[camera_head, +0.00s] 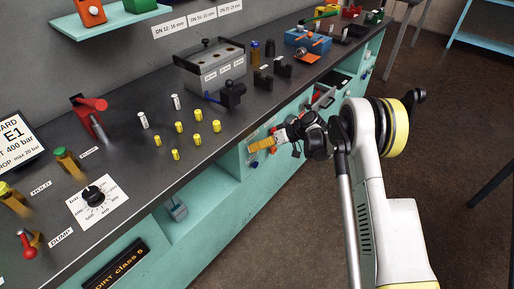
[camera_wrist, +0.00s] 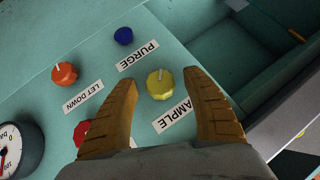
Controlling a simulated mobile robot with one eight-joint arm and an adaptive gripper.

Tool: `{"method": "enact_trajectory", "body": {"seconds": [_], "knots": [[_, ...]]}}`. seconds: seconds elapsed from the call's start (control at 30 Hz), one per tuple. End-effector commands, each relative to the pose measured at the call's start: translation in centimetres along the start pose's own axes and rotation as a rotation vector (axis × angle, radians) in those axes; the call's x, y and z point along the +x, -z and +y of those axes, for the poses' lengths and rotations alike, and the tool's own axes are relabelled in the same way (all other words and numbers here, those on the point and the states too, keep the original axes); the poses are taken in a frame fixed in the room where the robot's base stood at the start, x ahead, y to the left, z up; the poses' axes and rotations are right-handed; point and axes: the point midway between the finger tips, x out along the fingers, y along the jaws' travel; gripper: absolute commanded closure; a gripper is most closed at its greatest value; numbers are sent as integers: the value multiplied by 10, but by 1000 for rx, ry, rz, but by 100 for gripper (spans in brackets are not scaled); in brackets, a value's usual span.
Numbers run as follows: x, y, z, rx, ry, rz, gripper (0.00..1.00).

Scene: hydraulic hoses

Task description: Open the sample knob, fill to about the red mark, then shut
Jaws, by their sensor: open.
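The sample knob (camera_wrist: 160,83) is yellow with a pale pointer line and sits on the teal front panel (camera_wrist: 112,100) in the wrist view. In the head view my gripper (camera_head: 262,145) is in front of the bench face, and the sample knob is not clearly seen there. No sample vessel or red fill mark can be made out.
Near the yellow knob are a blue purge knob (camera_wrist: 123,36), an orange let-down knob (camera_wrist: 64,74) and a red knob (camera_wrist: 82,132) partly behind my left finger. A pressure gauge (camera_wrist: 20,150) is at lower left. An open teal recess (camera_wrist: 235,55) lies to the right.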

Motion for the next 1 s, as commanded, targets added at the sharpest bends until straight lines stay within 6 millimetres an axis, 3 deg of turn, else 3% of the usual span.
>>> {"method": "enact_trajectory", "body": {"seconds": [0.3,0.5,0.7,1.0], "knots": [[-68,0,0,1,-2,1,42],[-101,0,0,0,-1,0,42],[-112,0,0,0,0,0,42],[-112,0,0,0,0,0,42]]}}
